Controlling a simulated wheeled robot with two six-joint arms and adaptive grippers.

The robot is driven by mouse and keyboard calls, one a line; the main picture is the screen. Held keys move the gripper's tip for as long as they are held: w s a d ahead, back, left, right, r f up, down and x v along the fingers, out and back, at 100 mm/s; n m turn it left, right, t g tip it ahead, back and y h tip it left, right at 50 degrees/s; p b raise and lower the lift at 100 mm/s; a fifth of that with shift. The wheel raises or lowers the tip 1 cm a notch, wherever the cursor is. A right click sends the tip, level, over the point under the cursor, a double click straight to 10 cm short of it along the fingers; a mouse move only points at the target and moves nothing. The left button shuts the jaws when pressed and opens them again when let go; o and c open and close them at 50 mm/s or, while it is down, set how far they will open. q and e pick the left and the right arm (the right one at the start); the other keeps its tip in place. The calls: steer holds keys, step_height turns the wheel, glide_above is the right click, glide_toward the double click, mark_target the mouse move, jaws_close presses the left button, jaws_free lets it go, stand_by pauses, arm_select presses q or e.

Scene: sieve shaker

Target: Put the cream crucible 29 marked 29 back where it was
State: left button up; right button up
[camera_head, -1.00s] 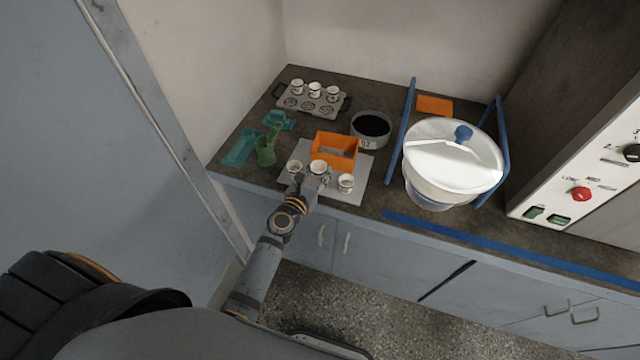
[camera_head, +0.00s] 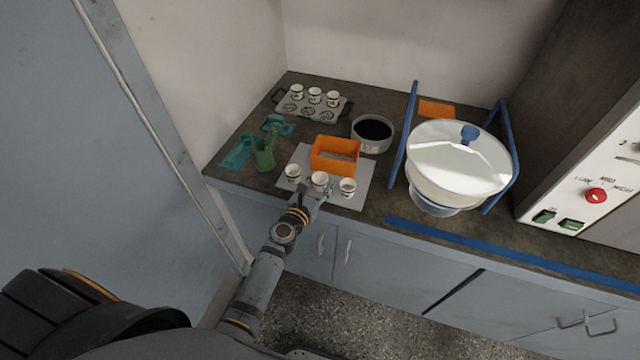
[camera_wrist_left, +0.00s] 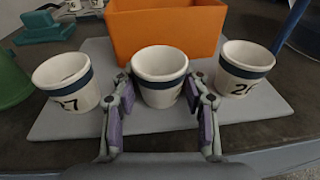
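A cream crucible with a dark blue band (camera_wrist_left: 160,68) is between the fingers of my left gripper (camera_wrist_left: 160,100), which look closed against its sides. It is upright, at or just above the grey mat (camera_wrist_left: 75,128); I cannot tell if it touches. No number shows on it. A crucible marked apparently 27 (camera_wrist_left: 70,85) stands to its left. Another, with a partly readable number beginning with 2 (camera_wrist_left: 242,70), stands to its right. In the head view, the middle crucible (camera_head: 319,179) is in line with those two, at my left gripper (camera_head: 321,187). My right gripper is not in view.
An orange box (camera_head: 335,155) stands on the mat just behind the crucibles. A grey rack (camera_head: 312,108) with three crucibles in its back row is farther back. Green items (camera_head: 264,155) lie left, a dark-filled pan (camera_head: 372,130) and large white lidded vessel (camera_head: 458,165) right.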

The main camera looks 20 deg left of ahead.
arm_select(q)
steer(key=shift+o, duration=0.9)
steer(key=shift+r, duration=0.3)
steer(key=v, duration=1.2)
steer(key=shift+f+b, duration=0.2)
steer(key=shift+b, duration=0.25)
